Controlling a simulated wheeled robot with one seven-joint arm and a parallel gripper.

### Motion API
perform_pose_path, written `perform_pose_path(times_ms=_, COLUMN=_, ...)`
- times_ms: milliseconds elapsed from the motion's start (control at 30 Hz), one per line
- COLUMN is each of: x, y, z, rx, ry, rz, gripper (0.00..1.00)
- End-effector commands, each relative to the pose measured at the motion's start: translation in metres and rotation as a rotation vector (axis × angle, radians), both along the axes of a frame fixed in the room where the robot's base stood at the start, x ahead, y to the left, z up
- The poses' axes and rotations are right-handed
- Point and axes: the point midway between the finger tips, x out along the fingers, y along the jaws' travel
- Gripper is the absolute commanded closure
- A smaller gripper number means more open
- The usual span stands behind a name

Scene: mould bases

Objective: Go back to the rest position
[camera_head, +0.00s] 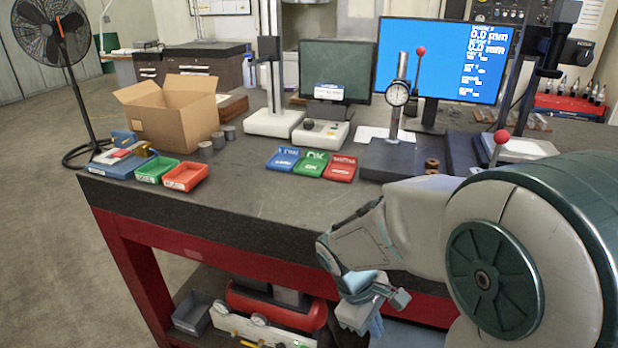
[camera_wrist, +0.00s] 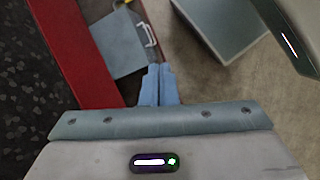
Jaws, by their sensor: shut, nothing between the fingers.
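My gripper (camera_wrist: 158,84) shows in the wrist view with its two blue fingers together and nothing between them. In the head view my gripper (camera_head: 377,328) hangs low at the bottom right, in front of the workbench's red front edge and below the bench top. My arm reaches in from the right and hides part of the bench's right side. The wrist view looks down past the bench edge to the floor.
The dark workbench top (camera_head: 235,190) carries a cardboard box (camera_head: 172,115), a red bin (camera_head: 186,177), a green bin (camera_head: 157,170), a dial gauge stand (camera_head: 390,155) and a blue monitor (camera_head: 437,62). Its front middle is clear. Items fill the lower shelf. A fan (camera_head: 55,40) stands left.

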Motion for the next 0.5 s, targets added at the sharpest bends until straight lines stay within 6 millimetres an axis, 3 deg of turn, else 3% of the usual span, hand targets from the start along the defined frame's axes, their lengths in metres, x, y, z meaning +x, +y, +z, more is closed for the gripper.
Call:
perform_pose_path(times_ms=33, x=-0.005, y=-0.005, z=0.027, rx=0.041, ry=-0.048, rz=-0.083, gripper=1.0)
perform_pose_path(times_ms=200, x=-0.023, y=-0.015, z=0.083, rx=0.171, ry=-0.195, rz=-0.358, gripper=1.0)
perform_pose_path(times_ms=400, x=-0.043, y=-0.022, z=0.141, rx=0.307, ry=-0.356, rz=-0.653, gripper=1.0)
perform_pose_path(times_ms=500, x=-0.05, y=-0.023, z=0.16, rx=0.356, ry=-0.413, rz=-0.76, gripper=1.0)
